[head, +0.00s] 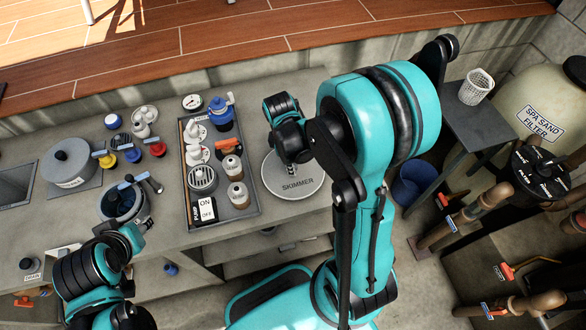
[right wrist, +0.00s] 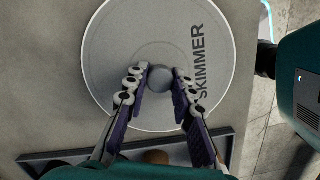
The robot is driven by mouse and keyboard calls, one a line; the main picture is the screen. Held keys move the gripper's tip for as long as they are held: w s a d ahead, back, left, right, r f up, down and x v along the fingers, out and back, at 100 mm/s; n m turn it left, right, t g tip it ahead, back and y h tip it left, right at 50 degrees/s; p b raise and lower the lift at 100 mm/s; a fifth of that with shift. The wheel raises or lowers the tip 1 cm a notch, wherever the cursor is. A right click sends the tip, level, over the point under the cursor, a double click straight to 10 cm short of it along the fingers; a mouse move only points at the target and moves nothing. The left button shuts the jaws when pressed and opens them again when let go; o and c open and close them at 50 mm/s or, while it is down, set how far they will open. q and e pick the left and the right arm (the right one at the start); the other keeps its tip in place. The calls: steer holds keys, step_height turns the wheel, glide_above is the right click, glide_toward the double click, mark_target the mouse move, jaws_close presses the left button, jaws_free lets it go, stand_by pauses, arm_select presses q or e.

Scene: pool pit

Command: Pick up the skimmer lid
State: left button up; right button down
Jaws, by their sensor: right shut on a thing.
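The skimmer lid (head: 292,184) is a round, light grey disc marked SKIMMER, on the grey counter right of the dark tray in the head view. In the right wrist view the lid (right wrist: 115,50) shows nearly whole, with a round grey knob (right wrist: 160,77) at its middle. My right gripper (right wrist: 160,84) is over the lid with its fingers closed on both sides of the knob. In the head view the right hand hides the knob and fingertips. The lid looks flat; I cannot tell whether it touches the counter. My left arm is at lower left; its fingertips are hidden.
The dark tray (head: 246,218) with several bottles and fittings stands close left of the lid. A blue bucket (head: 412,184) is on the floor to the right. A side table (head: 482,122) holds a white basket (head: 476,87). The counter's front edge is near the lid.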

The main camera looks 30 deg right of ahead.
steer(key=shift+r, duration=0.5)
steer(key=r+p, duration=0.1)
steer(key=r, duration=0.1)
steer(key=s+r+p, duration=0.1)
steer(key=r, duration=0.1)
steer(key=shift+a, duration=0.15)
steer(key=s+a+r+p, duration=0.3)
steer(key=s+r, duration=0.3)
steer(key=s, duration=0.4)
steer(key=shift+a, duration=0.3)
